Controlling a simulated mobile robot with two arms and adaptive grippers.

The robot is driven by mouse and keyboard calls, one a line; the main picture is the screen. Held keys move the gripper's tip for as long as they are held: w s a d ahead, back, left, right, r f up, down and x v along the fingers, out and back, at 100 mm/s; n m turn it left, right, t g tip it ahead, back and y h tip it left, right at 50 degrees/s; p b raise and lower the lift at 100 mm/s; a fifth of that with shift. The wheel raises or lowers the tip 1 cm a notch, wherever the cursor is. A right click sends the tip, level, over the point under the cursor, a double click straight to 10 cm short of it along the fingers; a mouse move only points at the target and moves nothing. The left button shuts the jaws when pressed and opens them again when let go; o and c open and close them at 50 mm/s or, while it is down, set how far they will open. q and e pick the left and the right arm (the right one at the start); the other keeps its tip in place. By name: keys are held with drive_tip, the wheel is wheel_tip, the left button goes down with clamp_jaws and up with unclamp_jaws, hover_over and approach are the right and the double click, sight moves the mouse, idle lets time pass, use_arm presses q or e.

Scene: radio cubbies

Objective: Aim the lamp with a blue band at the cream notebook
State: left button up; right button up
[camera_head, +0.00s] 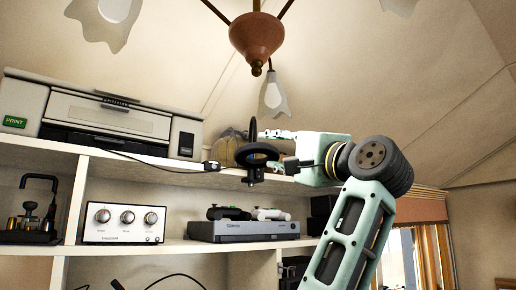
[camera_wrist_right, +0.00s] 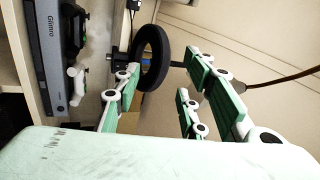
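My left gripper is out of view.
A printer (camera_head: 108,117) stands on the upper shelf. Below are a silver box with knobs (camera_head: 123,223) and a grey console (camera_head: 243,230) with controllers on top. A brown ceiling lamp (camera_head: 257,40) with pale shades hangs above. Open air lies right of my right arm.

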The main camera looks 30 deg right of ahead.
sight(264, 149)
drive_tip(key=p+x, duration=0.4)
drive_tip(key=x, duration=0.2)
drive_tip(key=shift+w+r, duration=0.15)
drive_tip(key=shift+w, duration=0.05)
drive_tip(key=shift+w+a+p, duration=0.1)
drive_tip(key=shift+w+p, duration=0.2)
drive_tip(key=shift+w, duration=0.2)
drive_tip(key=shift+c, duration=0.4)
clamp_jaws()
